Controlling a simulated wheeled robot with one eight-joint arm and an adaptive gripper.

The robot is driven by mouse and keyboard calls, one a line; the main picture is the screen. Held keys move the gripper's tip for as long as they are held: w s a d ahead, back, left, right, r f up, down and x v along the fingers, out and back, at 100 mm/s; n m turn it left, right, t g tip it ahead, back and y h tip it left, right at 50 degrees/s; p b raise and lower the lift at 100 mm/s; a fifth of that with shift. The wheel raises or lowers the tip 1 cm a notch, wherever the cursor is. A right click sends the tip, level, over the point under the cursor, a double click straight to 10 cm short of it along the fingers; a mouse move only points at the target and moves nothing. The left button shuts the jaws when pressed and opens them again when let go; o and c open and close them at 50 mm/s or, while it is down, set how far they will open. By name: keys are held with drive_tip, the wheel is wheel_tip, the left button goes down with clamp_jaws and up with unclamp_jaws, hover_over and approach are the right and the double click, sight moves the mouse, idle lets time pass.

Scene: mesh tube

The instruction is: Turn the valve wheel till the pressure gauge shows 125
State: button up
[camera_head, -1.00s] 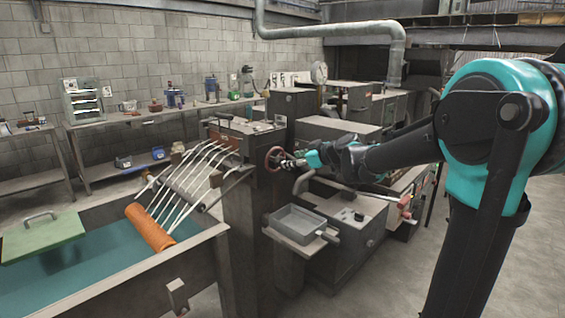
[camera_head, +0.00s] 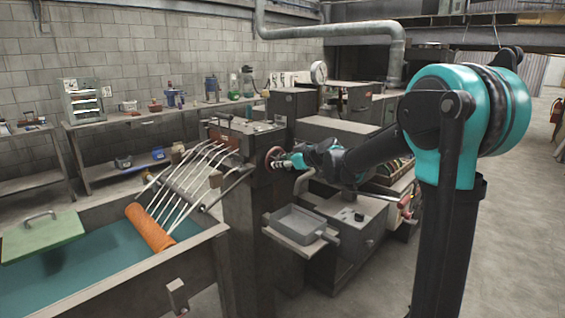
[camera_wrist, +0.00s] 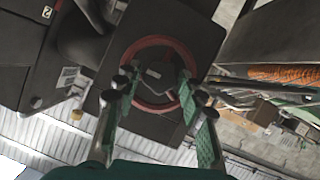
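The red valve wheel (camera_head: 267,155) is on the side of the dark machine in the head view. It fills the middle of the wrist view as a red ring (camera_wrist: 152,41) around a dark hub. My gripper (camera_head: 284,163) is at the wheel. In the wrist view my gripper (camera_wrist: 159,88) is open, its two green-padded fingers apart and overlapping the wheel's left and right sides. I cannot tell whether they touch the rim. A round white dial (camera_head: 319,72), probably the pressure gauge, stands above the machine; its reading is too small to make out.
A grey tray (camera_head: 299,224) juts out below the wheel. A water tank with an orange roller (camera_head: 149,228) and slanted white rods stands left of it. A workbench (camera_head: 140,117) runs along the back wall. Open floor lies at the right.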

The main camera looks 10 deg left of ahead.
drive_tip(key=c, duration=0.7)
drive_tip(key=shift+c, duration=0.2)
drive_tip(key=m+g+y, duration=0.1)
drive_tip(key=m+y, duration=0.1)
drive_tip(key=m, duration=0.3)
drive_tip(key=m+g+y, duration=0.2)
drive_tip(key=m+y, duration=0.1)
drive_tip(key=m, duration=0.2)
drive_tip(key=m+g+y, duration=0.1)
drive_tip(key=m+y, duration=0.1)
drive_tip(key=m, duration=0.4)
drive_tip(key=shift+w+d+f+y, duration=0.3)
drive_tip(key=shift+w+f, duration=0.1)
idle(0.5)
drive_tip(key=o, duration=1.2)
drive_tip(key=shift+c, duration=0.2)
